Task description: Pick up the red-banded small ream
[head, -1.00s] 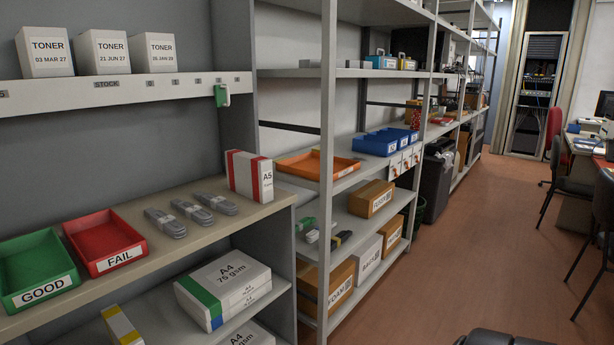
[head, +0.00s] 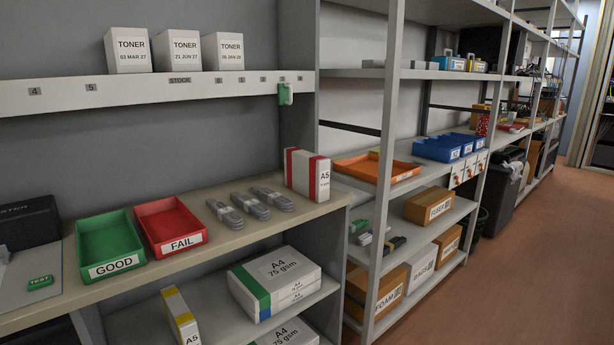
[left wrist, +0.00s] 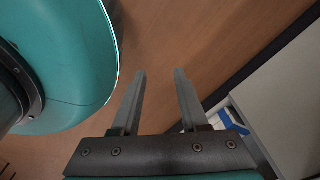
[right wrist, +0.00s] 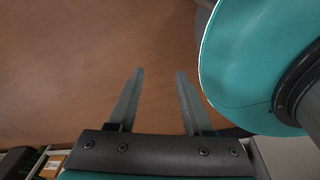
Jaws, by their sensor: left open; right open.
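The red-banded small ream (head: 307,174), white with red bands and marked A5, stands upright at the right end of the upper shelf board in the head view. Neither gripper shows in the head view. My left gripper (left wrist: 160,75) is open and empty in the left wrist view, with brown floor beyond its fingers. My right gripper (right wrist: 157,75) is open and empty in the right wrist view, also over the floor. The ream is in neither wrist view.
Several grey cable-like bundles (head: 250,204) lie left of the ream, then the red FAIL tray (head: 170,226) and green GOOD tray (head: 108,244). A yellow-banded ream (head: 180,318) and A4 reams (head: 275,280) are below. A metal post (head: 386,150) stands to the right.

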